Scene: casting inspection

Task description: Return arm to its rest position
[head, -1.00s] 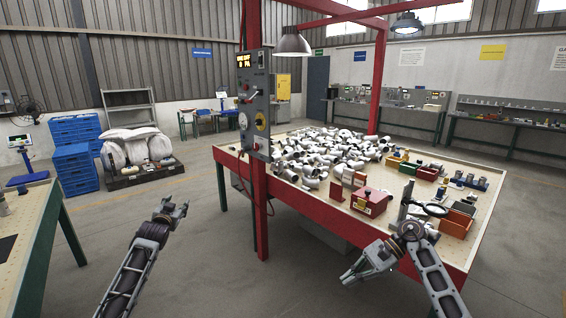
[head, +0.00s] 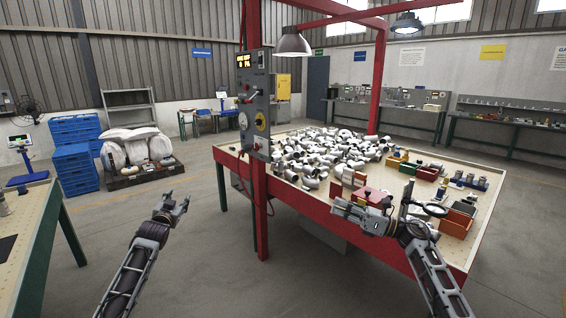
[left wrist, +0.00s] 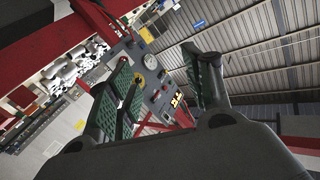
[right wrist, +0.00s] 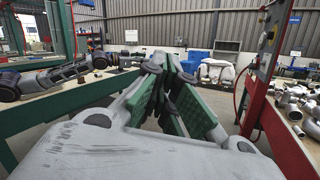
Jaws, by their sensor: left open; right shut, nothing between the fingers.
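My right gripper (head: 345,208) is shut and empty at the front edge of the red-framed table, in front of the red box (head: 376,196) in the head view. In the right wrist view its green-padded fingers (right wrist: 172,85) are together with nothing between them. My left gripper (head: 176,204) is over bare floor, left of the red post, well clear of the table. In the left wrist view its fingers (left wrist: 165,85) stand apart with nothing between them.
The table (head: 520,212) holds a pile of metal castings (head: 325,150), coloured bins and a magnifier (head: 435,210). A red post (head: 260,205) carries a grey control panel (head: 255,100). A green-legged bench (head: 40,225) stands at left. The floor between is clear.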

